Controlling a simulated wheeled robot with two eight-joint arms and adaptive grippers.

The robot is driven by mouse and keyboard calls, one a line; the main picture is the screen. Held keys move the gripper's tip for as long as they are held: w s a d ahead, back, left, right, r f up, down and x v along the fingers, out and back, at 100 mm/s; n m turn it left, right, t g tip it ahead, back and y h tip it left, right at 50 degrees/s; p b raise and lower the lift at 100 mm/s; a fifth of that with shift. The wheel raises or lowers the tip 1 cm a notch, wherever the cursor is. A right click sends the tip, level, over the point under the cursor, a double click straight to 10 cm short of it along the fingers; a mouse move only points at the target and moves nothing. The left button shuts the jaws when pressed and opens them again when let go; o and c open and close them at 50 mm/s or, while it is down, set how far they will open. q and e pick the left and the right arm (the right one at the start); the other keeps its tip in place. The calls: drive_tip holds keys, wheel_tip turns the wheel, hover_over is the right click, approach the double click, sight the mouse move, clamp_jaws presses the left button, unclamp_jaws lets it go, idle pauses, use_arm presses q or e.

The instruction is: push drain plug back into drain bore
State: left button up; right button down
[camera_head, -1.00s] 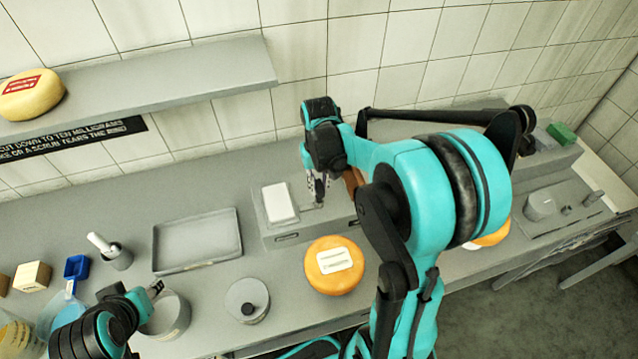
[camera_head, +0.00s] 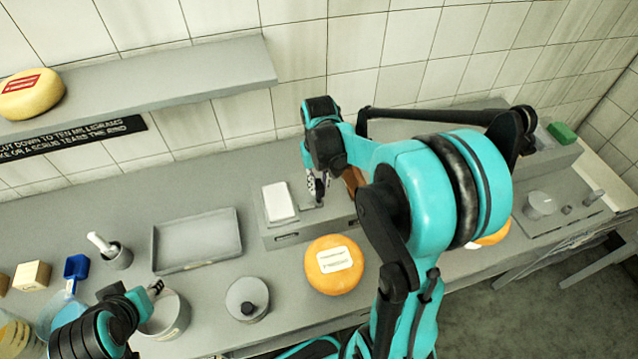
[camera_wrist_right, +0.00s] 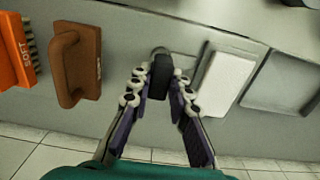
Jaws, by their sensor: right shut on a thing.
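My right gripper (camera_head: 318,190) is over the right side of the low grey block on the counter, right of a white slab. In the right wrist view, the right gripper (camera_wrist_right: 160,92) is shut on a short dark cylinder, which looks like the drain plug (camera_wrist_right: 160,75). A pale round rim shows just beyond it; I cannot tell whether this is the drain bore, and no open hole shows. My left gripper (camera_head: 155,288) is beside a grey metal pot (camera_head: 182,318) at the lower left; its finger state is too small to read.
The white slab (camera_head: 279,202) lies on the grey block (camera_head: 285,238), left of my right gripper. A brown wooden-handled tool (camera_wrist_right: 70,62) and an orange brush (camera_wrist_right: 14,60) are close by. An empty tray (camera_head: 196,262) is left.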

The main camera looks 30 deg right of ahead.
sight(319, 191)
drive_tip(key=shift+f+b, duration=1.4)
drive_tip(key=shift+f, duration=0.2)
idle(0.4)
drive_tip(key=c, duration=1.3)
unclamp_jaws()
drive_tip(key=shift+c, duration=0.2)
drive_tip(key=shift+r, duration=0.1)
wheel_tip(319, 191, up, 12)
drive_tip(key=shift+f, duration=0.1)
drive_tip(key=shift+f, duration=0.1)
